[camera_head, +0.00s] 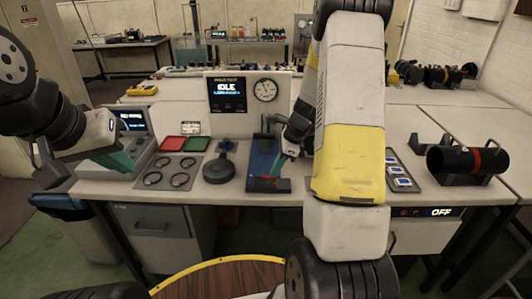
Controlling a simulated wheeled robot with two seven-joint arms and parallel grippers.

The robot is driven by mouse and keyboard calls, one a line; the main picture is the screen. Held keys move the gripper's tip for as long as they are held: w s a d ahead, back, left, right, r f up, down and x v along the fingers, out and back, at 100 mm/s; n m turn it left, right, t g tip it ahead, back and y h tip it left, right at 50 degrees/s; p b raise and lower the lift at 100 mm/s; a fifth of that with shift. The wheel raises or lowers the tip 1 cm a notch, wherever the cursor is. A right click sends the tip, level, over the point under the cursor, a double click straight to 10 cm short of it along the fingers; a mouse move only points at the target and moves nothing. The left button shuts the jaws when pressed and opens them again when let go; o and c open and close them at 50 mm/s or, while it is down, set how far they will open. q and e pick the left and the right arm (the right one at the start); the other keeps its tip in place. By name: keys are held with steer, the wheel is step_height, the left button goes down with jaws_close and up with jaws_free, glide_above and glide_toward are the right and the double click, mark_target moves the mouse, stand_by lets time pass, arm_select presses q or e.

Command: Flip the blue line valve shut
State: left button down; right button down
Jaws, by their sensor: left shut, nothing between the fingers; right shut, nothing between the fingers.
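A blue fixture (262,157) stands on the bench at the middle, with dark parts at its front and top. It is the only blue fixture near my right gripper, but I cannot make out a valve lever or its position. My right gripper (281,163) is shut and empty, close at the right side of the blue fixture; I cannot tell if they touch. My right arm hides the bench to the right of it.
A panel reading IDLE with a round gauge (265,90) stands behind. Red (172,143) and green (194,144) pads, a plate with rings (168,173) and a round dark device (220,168) lie left.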

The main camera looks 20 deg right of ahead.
mark_target(251, 181)
steer(key=x, duration=0.4)
steer(key=a, duration=0.3)
steer(key=shift+w+a+f, duration=0.1)
steer(key=shift+w+f, duration=0.25)
steer(key=shift+w, duration=0.05)
steer(key=shift+w+a, duration=0.2)
steer(key=shift+a, duration=0.3)
